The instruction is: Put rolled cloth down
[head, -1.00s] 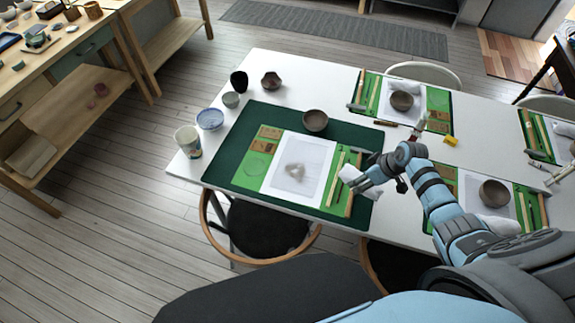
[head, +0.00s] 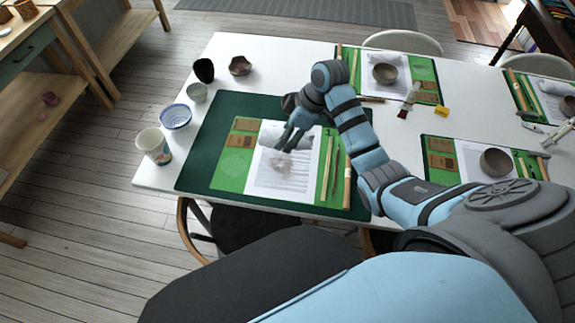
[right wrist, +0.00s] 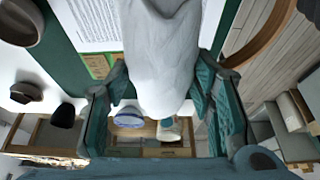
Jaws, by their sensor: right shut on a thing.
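The rolled cloth is a pale grey-white roll (right wrist: 163,60), seen large in the right wrist view between my right gripper's fingers. My right gripper (head: 287,143) is shut on it. In the head view it hangs over the upper part of the printed sheet (head: 270,181), on the green board (head: 233,173) of the near place setting. The cloth (head: 271,131) shows partly beside the fingers there. Whether it touches the sheet cannot be told. My left gripper is not in view.
The board lies on a dark green mat (head: 200,165). Wooden sticks (head: 347,185) lie at its right side. A paper cup (head: 154,146), a blue bowl (head: 175,117) and small dark pots stand left of the mat. A brown bowl (right wrist: 20,22) is near the gripper, mostly hidden by my arm in the head view.

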